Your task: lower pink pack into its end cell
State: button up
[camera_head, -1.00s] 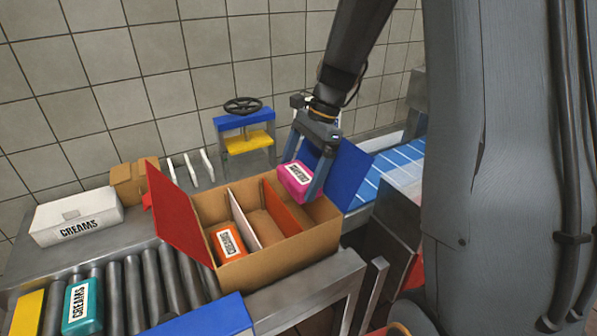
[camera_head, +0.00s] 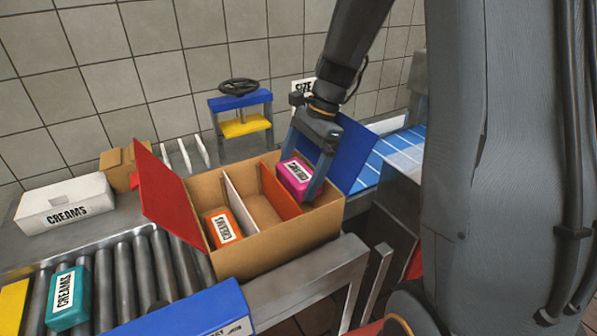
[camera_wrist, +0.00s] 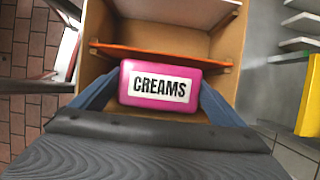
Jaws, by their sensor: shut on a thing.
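My gripper (camera_head: 309,176) is shut on the pink pack (camera_head: 294,178), with one finger on either side of it. The pack is labelled CREAMS and also shows in the wrist view (camera_wrist: 150,100). It is partly inside the right end cell of the cardboard box (camera_head: 275,242), beside the orange divider (camera_head: 279,193). Its underside and the cell floor are hidden. An orange pack (camera_head: 223,227) sits in the left end cell, left of the white divider (camera_head: 243,208). The middle cell between the dividers is empty.
The box's red flap (camera_head: 168,195) stands open at left and its blue flap (camera_head: 345,152) at right. A teal pack (camera_head: 67,298) lies on the rollers (camera_head: 130,275). A white CREAMS carton (camera_head: 65,202) and a blue-yellow press (camera_head: 240,112) stand behind.

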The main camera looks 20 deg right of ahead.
jog(key=o, duration=0.8)
jog(key=shift+c, duration=0.2)
jog(key=b+v, duration=0.1)
jog(key=v, duration=0.7)
notch_tip(320, 180, up, 10)
jog(key=p, duration=0.9)
jog(key=shift+f, duration=0.1)
